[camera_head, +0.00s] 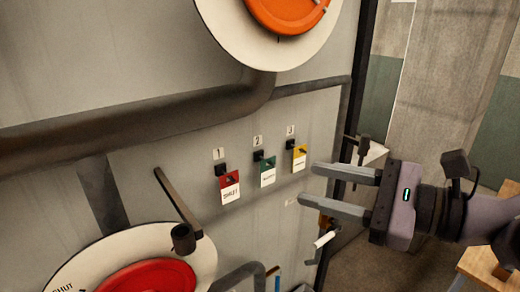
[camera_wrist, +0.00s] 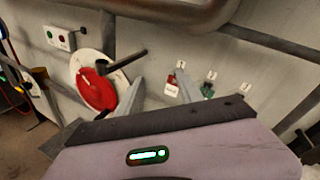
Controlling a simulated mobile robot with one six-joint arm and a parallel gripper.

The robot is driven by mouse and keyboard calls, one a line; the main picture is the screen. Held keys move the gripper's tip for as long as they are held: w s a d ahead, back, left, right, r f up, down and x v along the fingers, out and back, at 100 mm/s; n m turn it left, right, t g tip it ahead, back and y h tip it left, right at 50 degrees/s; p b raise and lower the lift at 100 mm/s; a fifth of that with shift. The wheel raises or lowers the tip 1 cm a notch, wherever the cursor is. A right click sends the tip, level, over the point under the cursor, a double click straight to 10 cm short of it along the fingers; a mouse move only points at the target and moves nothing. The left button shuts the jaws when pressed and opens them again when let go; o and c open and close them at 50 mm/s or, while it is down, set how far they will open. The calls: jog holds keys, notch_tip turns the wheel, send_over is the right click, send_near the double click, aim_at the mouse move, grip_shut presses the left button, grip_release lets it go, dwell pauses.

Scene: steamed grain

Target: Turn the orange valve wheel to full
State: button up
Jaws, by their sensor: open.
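The orange valve wheel (camera_head: 287,12) is at the top of the head view, cut off by the frame edge, in front of a round cream dial plate (camera_head: 232,42). It does not show in the wrist view. My gripper (camera_head: 312,187) is in the right half of the head view, below and to the right of the wheel and apart from it. Its two fingers are spread with nothing between them. In the wrist view the fingers (camera_wrist: 158,88) point toward the wall panel.
A red wheel (camera_head: 150,277) on a second dial sits lower left; a dark lever (camera_head: 178,203) sticks out beside it. A thick pipe (camera_head: 150,118) crosses the panel. Red (camera_head: 229,187), green (camera_head: 267,171) and yellow (camera_head: 299,157) tags hang under numbers. A wooden table (camera_head: 490,265) stands lower right.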

jog(key=s+a+f+n+g+h+b, duration=0.1)
jog(key=a+f+g+b, duration=0.1)
jog(key=f, duration=0.4)
jog(key=s+a+f+n+g+h+b, duration=0.1)
jog(key=s+a+f+n+b, duration=0.1)
jog(key=f, duration=0.4)
jog(key=shift+s+a+f+n+g+b, duration=0.3)
jog(key=shift+f+g+b, duration=0.05)
jog(key=shift+g+b, duration=0.1)
jog(key=shift+c, duration=0.2)
